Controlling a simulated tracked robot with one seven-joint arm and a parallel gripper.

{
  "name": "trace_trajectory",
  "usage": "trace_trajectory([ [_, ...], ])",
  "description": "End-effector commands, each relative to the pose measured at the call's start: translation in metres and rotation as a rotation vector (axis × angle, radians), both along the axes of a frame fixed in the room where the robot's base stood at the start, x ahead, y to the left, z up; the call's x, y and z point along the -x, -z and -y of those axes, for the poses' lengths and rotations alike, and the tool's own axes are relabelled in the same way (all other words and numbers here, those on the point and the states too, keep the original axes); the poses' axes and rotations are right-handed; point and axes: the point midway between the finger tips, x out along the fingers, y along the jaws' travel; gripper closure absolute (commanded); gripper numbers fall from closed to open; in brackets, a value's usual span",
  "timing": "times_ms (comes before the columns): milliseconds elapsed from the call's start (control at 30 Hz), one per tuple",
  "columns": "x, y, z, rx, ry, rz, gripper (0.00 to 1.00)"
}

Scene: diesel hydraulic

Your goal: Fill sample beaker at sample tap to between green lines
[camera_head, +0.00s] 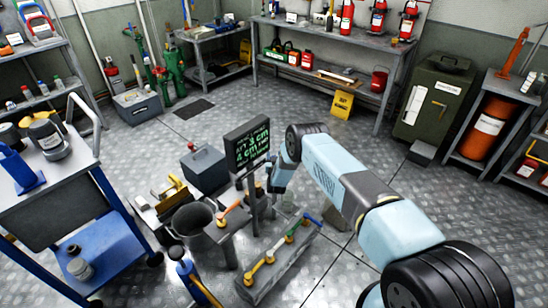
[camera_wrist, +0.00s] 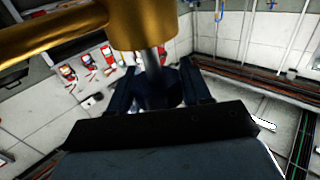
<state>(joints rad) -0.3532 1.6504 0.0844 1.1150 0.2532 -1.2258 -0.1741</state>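My gripper (camera_head: 273,188) hangs low beside the post of the dark display (camera_head: 247,145), at the middle of the head view. The display reads 3 cm and 4 cm in green. In the wrist view, my gripper's two dark fingers (camera_wrist: 165,88) stand apart, with a dark shape between them that I cannot make out. A large brass fitting (camera_wrist: 142,25) with a steel stem (camera_wrist: 151,60) is close beyond them. A small pale, clear vessel, perhaps the beaker (camera_head: 288,200), shows just below my gripper. An orange-handled tap (camera_head: 229,211) stands to its left. No green lines can be made out.
A low trough bench (camera_head: 262,283) with coloured valve handles lies in front. A dark bucket (camera_head: 194,222) and a grey box (camera_head: 204,169) stand to the left. A blue trolley (camera_head: 45,230) is at far left. Open floor lies behind, before the workbench (camera_head: 330,40).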

Motion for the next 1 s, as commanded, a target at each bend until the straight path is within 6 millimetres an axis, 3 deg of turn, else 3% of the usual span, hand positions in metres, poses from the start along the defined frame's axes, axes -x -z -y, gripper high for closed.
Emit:
trace_trajectory([
  [200, 0.000, 0.000, 0.000, -0.001, -0.001, 0.000, 0.32],
  [567, 0.005, 0.000, 0.000, 0.000, -0.001, -0.001, 0.31],
  [767, 0.029, 0.000, 0.003, 0.000, -0.001, -0.002, 0.31],
  [1000, 0.075, 0.001, 0.008, 0.001, -0.001, -0.004, 0.31],
])
